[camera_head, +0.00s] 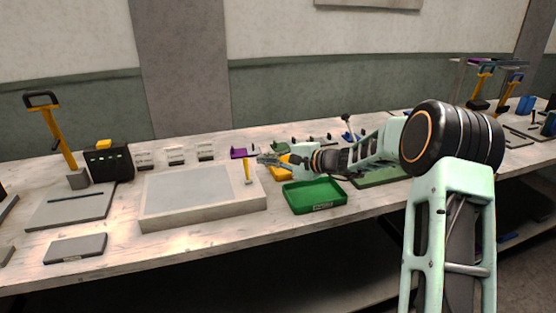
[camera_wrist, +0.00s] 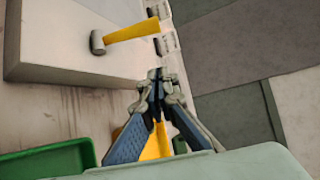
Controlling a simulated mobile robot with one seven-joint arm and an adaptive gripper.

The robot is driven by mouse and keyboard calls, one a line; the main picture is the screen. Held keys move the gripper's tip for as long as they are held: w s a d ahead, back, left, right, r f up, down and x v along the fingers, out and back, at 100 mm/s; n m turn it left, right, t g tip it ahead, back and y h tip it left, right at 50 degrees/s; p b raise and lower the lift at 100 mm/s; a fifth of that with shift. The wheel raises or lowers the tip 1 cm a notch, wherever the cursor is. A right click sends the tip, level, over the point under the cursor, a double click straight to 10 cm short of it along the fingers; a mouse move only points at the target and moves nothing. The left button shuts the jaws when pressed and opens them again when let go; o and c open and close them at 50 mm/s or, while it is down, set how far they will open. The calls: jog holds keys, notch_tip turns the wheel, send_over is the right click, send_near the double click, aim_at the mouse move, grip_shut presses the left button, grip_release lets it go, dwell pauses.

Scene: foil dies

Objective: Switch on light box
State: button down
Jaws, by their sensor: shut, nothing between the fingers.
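The light box (camera_head: 154,214) is a wide pale slab with a dull grey top panel, and it also shows at the upper left of the wrist view (camera_wrist: 60,58). A yellow lever (camera_head: 247,170) stands upright at its right end. In the wrist view the yellow lever (camera_wrist: 132,32) has a grey round end piece at its base. My gripper (camera_head: 262,158) is shut and empty, just right of and behind the lever, apart from it. In the wrist view its closed fingertips (camera_wrist: 155,76) point toward the bench's back edge.
A green tray (camera_head: 315,196) sits right of the light box. A yellow item (camera_head: 280,167) lies beneath my gripper. A black box (camera_head: 108,163) and a yellow-handled press (camera_head: 60,135) stand at the left. Small labelled blocks (camera_head: 175,154) line the back. The wall rises behind the bench.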

aim_at(247, 170)
jog(key=shift+x, duration=1.15)
jog(key=s, duration=0.2)
jog(key=s+r, duration=0.1)
jog(key=shift+a, duration=0.3)
jog(key=shift+s+a+r, duration=0.15)
jog(key=shift+s+a, duration=0.05)
jog(key=shift+s, duration=0.25)
jog(key=shift+b, duration=0.7)
